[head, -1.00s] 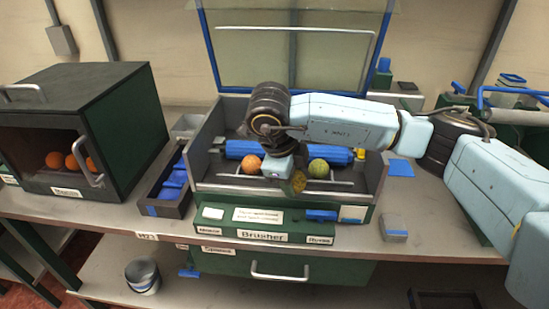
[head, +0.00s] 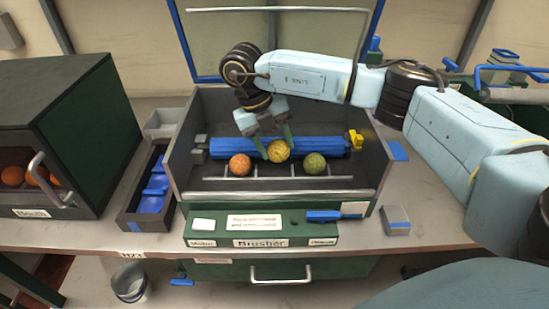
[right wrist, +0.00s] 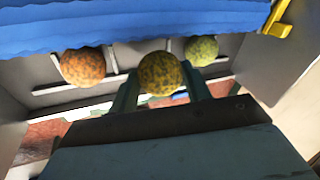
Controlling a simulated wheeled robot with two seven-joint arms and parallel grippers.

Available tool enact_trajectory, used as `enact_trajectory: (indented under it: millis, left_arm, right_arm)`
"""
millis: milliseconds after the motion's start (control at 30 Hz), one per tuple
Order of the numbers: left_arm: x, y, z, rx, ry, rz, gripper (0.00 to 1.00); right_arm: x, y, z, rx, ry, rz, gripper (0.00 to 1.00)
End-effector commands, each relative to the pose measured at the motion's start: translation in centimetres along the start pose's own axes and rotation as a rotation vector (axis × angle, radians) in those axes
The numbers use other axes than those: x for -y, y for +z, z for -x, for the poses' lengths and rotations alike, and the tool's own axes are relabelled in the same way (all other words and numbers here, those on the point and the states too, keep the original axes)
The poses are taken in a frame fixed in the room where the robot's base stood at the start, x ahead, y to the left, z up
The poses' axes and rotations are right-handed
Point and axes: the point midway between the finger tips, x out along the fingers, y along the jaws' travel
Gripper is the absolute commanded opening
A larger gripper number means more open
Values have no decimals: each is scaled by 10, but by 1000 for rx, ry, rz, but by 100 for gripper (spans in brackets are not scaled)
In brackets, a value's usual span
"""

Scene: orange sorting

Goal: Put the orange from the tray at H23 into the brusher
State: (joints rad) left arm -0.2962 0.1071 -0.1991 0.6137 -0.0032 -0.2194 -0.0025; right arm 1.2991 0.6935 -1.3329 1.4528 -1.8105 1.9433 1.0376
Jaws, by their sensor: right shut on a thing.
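The brusher (head: 333,192) stands open with its glass lid raised. My right gripper (head: 272,142) reaches into it from above, shut on a speckled yellow orange (head: 278,151). The held fruit also shows between the fingers in the right wrist view (right wrist: 161,74). It is in front of the blue roller (head: 228,147), between a reddish orange (head: 240,165) and a green one (head: 314,164). I cannot tell whether it touches the rack beneath. The tray (head: 130,214) by the H23 label (head: 132,254) holds blue cups, with no fruit visible. My left gripper is out of view.
A dark booth (head: 80,80) with several oranges stands on the left. A small grey-blue block (head: 396,220) lies right of the brusher. A yellow part (head: 355,139) sits at the roller's right end. A bucket (head: 130,282) is below the bench.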

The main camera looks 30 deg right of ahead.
Motion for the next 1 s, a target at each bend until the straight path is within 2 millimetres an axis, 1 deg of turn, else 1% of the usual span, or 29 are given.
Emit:
enact_trajectory:
  millis: [200,267,633,667,700,800,833,1000]
  left_arm:
    - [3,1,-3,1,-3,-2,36]
    - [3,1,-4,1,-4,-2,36]
    - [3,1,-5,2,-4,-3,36]
    - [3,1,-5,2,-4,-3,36]
    - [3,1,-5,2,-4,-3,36]
    - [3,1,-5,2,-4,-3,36]
    - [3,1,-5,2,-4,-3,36]
    - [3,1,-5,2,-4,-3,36]
  right_arm:
    - [-11,4,-33,-2,-1,3,20]
    - [-13,6,-40,-1,-1,2,20]
    - [-14,7,-44,1,-1,2,20]
    - [-14,7,-44,1,-1,2,49]
    - [-14,7,-44,1,-1,2,54]
    - [-14,7,-44,1,-1,2,67]
    - [-14,7,-44,1,-1,2,70]
    - [-14,7,-44,1,0,2,70]
